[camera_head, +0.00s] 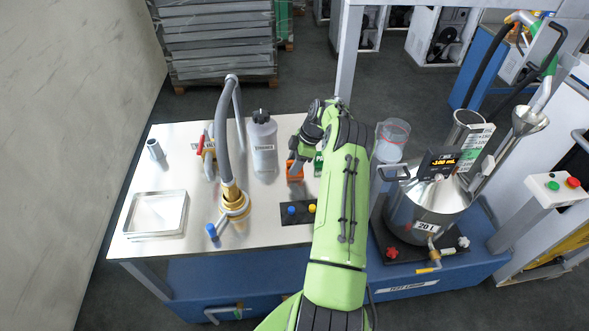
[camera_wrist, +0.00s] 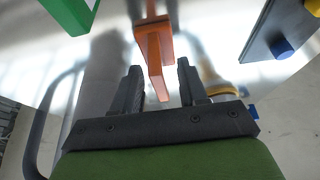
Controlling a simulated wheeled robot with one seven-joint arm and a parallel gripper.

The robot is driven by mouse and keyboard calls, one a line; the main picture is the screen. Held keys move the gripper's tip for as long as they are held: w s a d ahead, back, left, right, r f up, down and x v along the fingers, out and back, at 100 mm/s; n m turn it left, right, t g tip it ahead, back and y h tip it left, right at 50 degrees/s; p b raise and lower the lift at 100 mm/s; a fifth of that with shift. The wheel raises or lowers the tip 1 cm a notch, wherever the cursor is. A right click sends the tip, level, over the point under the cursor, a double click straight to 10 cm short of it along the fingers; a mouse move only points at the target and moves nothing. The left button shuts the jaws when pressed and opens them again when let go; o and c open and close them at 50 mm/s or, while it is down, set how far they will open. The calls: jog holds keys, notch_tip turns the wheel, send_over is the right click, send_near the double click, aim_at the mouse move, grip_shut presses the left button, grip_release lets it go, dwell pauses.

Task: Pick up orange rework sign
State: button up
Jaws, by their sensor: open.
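The orange rework sign (camera_head: 295,169) stands on the steel bench top, just left of my green arm's end in the head view. In the wrist view the orange sign (camera_wrist: 155,52) is upper middle, seen nearly edge-on, its lower end reaching toward the space between my fingers. My gripper (camera_wrist: 158,80) is open, with one dark finger on each side of that space. In the head view my gripper (camera_head: 299,160) is over the sign and partly hides it. Whether a finger touches the sign cannot be told.
A green sign (camera_head: 318,164) stands close to the right; it also shows in the wrist view (camera_wrist: 72,14). A black button plate (camera_head: 298,213) lies in front. A plastic bottle (camera_head: 263,146) and a hose tap (camera_head: 234,195) stand left. A steel pot (camera_head: 422,212) stands right.

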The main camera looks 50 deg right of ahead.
grip_shut()
jog(key=shift+r, duration=0.1)
notch_tip(320, 180, up, 10)
dwell(0.5)
